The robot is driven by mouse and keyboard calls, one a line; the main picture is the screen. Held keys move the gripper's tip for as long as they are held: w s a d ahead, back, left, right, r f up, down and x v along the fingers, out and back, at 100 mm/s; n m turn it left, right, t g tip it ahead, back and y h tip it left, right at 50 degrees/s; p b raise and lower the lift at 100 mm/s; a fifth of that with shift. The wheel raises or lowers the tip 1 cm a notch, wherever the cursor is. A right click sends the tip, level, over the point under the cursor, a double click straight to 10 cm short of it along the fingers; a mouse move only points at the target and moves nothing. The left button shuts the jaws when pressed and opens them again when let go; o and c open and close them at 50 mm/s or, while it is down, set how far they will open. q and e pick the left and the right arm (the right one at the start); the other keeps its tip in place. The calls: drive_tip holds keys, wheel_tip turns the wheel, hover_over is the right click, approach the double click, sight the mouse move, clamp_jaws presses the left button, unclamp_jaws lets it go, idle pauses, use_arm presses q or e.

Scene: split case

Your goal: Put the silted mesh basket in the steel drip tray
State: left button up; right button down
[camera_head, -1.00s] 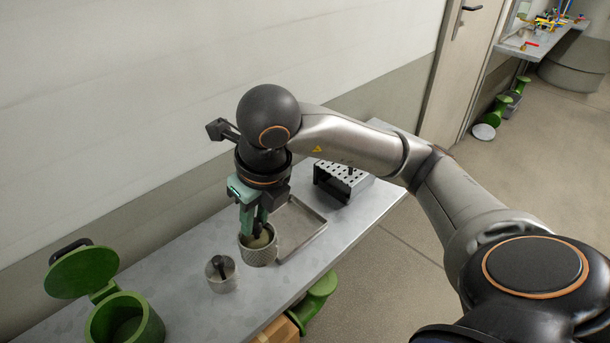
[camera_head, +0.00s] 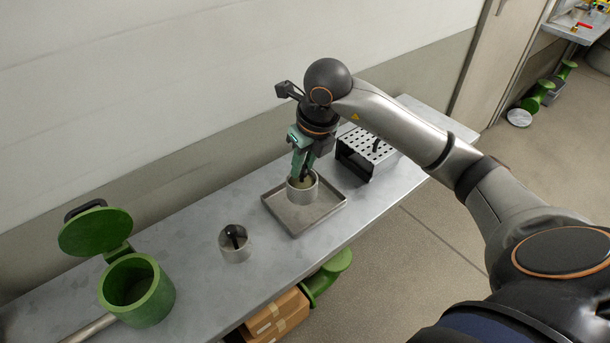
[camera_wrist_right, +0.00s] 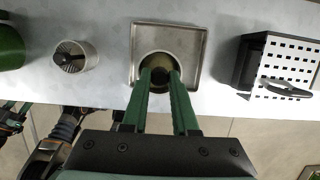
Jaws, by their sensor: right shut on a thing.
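The silted mesh basket (camera_head: 303,195) is a round grey metal cup with a dull tan-green inside. My right gripper (camera_head: 303,174) reaches down into it and is shut on it, with its green fingers at the basket's rim. The basket is upright within the outline of the steel drip tray (camera_head: 318,226), near its back edge. I cannot tell whether it touches the tray floor. In the right wrist view the tray (camera_wrist_right: 193,77) surrounds the basket, and the fingers (camera_wrist_right: 160,76) partly hide it. Dark and green parts at the lower left there may be my left gripper (camera_wrist_right: 10,118), unclear.
A second metal basket with a black handle (camera_head: 235,246) stands left of the tray. An open green pot (camera_head: 150,298) with its lid raised is farther left. A perforated metal rack (camera_head: 366,151) stands close behind the tray to the right. The grey tabletop between is clear.

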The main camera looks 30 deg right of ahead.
sight(305, 176)
drive_tip(key=shift+w+d+f, duration=0.35)
drive_tip(key=shift+w+f, duration=0.05)
drive_tip(key=shift+f, duration=0.25)
drive_tip(key=shift+w+d+f, duration=0.35)
drive_tip(key=shift+w+f, duration=0.05)
drive_tip(key=shift+f, duration=0.2)
drive_tip(key=shift+s+x, duration=0.15)
drive_tip(key=shift+x, duration=0.65)
drive_tip(key=shift+s+x, duration=0.1)
drive_tip(key=shift+x, duration=0.75)
drive_tip(key=shift+d, duration=0.15)
drive_tip(key=shift+s+f, duration=0.1)
drive_tip(key=shift+f, duration=0.1)
drive_tip(key=c, duration=0.7)
unclamp_jaws()
drive_tip(key=shift+r, duration=0.1)
drive_tip(key=v, duration=1.2)
drive_tip(key=shift+p, duration=0.35)
